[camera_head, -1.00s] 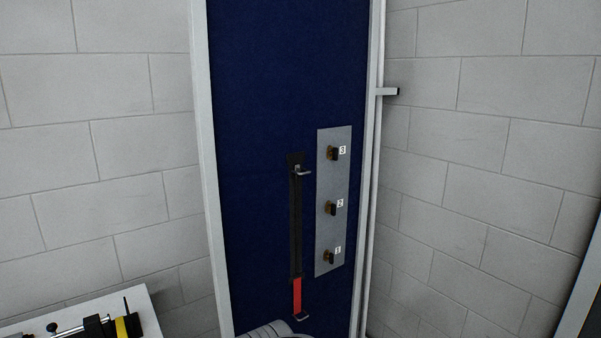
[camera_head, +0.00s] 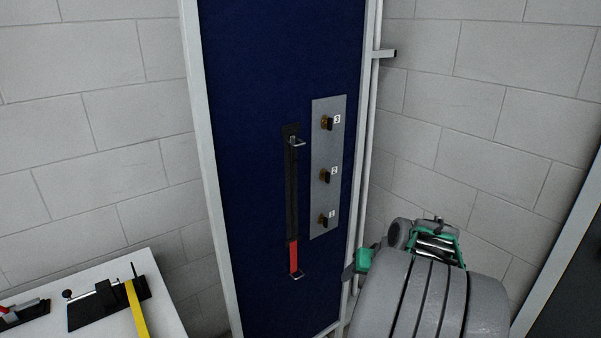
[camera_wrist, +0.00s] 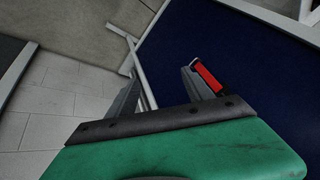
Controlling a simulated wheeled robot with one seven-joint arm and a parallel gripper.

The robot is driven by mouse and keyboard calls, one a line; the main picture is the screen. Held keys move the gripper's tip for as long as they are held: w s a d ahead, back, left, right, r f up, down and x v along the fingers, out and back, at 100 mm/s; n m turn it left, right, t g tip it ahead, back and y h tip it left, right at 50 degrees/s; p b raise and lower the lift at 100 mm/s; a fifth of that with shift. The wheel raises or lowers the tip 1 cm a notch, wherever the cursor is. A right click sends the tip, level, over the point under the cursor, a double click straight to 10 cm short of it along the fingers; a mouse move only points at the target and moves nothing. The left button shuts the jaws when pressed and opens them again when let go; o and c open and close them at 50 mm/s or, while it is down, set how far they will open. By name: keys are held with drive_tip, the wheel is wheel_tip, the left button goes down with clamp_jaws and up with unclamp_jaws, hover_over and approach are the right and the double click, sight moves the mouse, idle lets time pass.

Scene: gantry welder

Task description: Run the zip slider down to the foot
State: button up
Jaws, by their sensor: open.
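The zip is a narrow black strip (camera_head: 292,200) running upright on the blue panel, with a red section (camera_head: 293,258) at its foot. A metal slider with a pull (camera_head: 297,142) is at the top of the strip. A small metal loop (camera_head: 297,277) sits at the bottom end. My gripper (camera_head: 351,271) is to the right of the zip's foot, by the panel's right edge, partly hidden by my arm. In the wrist view my gripper (camera_wrist: 160,88) is open with nothing between its fingers. The red section (camera_wrist: 208,76) shows beside the right finger; the slider is not visible there.
A grey plate (camera_head: 328,170) with several numbered dark knobs is just right of the zip. A pale frame post (camera_head: 367,150) with a short bracket (camera_head: 385,53) edges the panel. A white table (camera_head: 165,290) with tools stands at lower left.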

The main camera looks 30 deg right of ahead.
drive_tip(key=w+d+r+n+t, duration=0.1)
drive_tip(key=w+r+n+t, duration=0.25)
drive_tip(key=w+r, duration=0.5)
drive_tip(key=n+t+y, duration=0.2)
drive_tip(key=n+t, duration=0.3)
drive_tip(key=t, duration=0.4)
approach(302, 144)
drive_tip(key=w, duration=0.3)
drive_tip(key=w+p, duration=0.1)
drive_tip(key=w, duration=0.2)
drive_tip(key=w+a+p, duration=0.1)
drive_tip(key=w+p, duration=0.1)
drive_tip(key=w, duration=0.1)
drive_tip(key=shift+w+a+r, duration=0.15)
drive_tip(key=shift+w+r, duration=0.05)
drive_tip(key=shift+w, duration=0.15)
drive_tip(key=shift+w+f, duration=0.1)
drive_tip(key=shift+w, duration=0.25)
clamp_jaws()
